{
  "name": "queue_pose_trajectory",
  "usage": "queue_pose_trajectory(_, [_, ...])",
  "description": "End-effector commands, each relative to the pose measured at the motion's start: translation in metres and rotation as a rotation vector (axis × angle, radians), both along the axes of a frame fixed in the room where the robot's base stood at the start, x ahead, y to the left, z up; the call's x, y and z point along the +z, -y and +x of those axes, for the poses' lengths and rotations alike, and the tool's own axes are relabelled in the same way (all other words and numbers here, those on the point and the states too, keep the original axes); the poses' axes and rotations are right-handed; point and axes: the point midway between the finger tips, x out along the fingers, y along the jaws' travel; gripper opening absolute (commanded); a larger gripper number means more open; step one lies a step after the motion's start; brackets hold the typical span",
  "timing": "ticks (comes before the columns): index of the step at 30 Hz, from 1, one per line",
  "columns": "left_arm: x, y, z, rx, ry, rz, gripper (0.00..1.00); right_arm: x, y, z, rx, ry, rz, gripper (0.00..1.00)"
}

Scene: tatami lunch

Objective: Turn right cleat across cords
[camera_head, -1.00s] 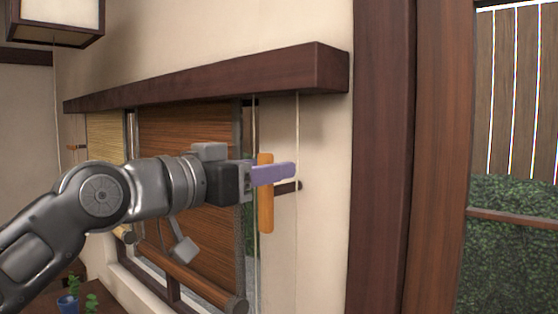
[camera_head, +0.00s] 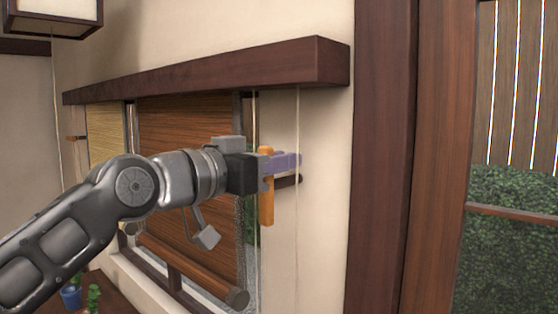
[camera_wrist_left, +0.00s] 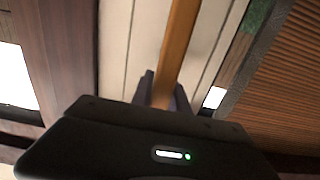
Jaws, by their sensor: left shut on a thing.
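The right cleat (camera_head: 267,205) is an orange wooden bar, upright and roughly parallel to the cords, in front of a dark peg (camera_head: 290,180) on the wall. My left gripper (camera_head: 280,163) has purple fingers and is shut on the cleat near its upper part. In the left wrist view the cleat (camera_wrist_left: 179,40) runs up from between the two fingers (camera_wrist_left: 162,93). One pale cord (camera_head: 298,125) hangs right of the cleat and another (camera_head: 256,120) hangs close to its left. The cleat's middle is partly hidden by the fingers. My right gripper is not in view.
A dark wooden valance (camera_head: 220,78) juts out above the cords. A brown blind (camera_head: 185,130) with a bottom roller (camera_head: 190,268) hangs left, behind my arm. A dark door post (camera_head: 380,160) stands right. A blue plant pot (camera_head: 71,297) is low left.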

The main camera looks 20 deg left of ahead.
Motion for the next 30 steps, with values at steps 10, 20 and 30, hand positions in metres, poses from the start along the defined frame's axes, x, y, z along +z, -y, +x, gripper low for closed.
queue_pose_trajectory(10, [0.000,0.000,0.000,-0.001,0.000,0.000,0.00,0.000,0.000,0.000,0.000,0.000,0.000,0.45])
queue_pose_trajectory(20, [-0.002,0.002,-0.001,-0.001,0.012,0.038,0.00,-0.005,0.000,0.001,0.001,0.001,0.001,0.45])
queue_pose_trajectory(30, [-0.004,0.008,-0.003,0.000,0.076,0.215,0.00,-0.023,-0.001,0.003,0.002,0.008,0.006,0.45])
